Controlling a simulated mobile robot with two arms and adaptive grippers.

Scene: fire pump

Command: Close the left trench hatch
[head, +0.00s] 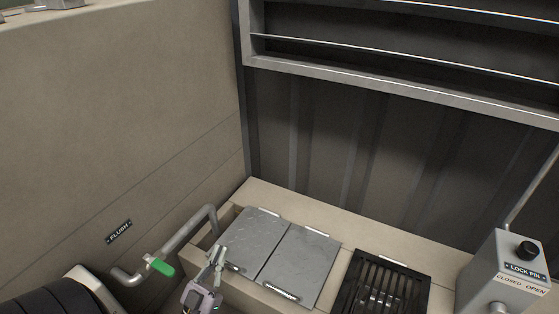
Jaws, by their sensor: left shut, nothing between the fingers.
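The left trench hatch (252,237) is a grey metal plate with a handle (235,267) at its front edge. It appears to lie flat, about level with the right hatch (301,262) beside it; a slight tilt cannot be ruled out. My left gripper (218,255) is shut and empty at the front left corner of the left hatch, close to its handle. Whether it touches the plate I cannot tell. The gripper hides part of that corner. My right gripper is not in view.
A grey pipe (190,231) with a green lever (159,265) bends down at the trench's left end. A black grate (383,287) lies right of the hatches. A lock pin box (507,270) stands at far right. A shelf (400,92) hangs above.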

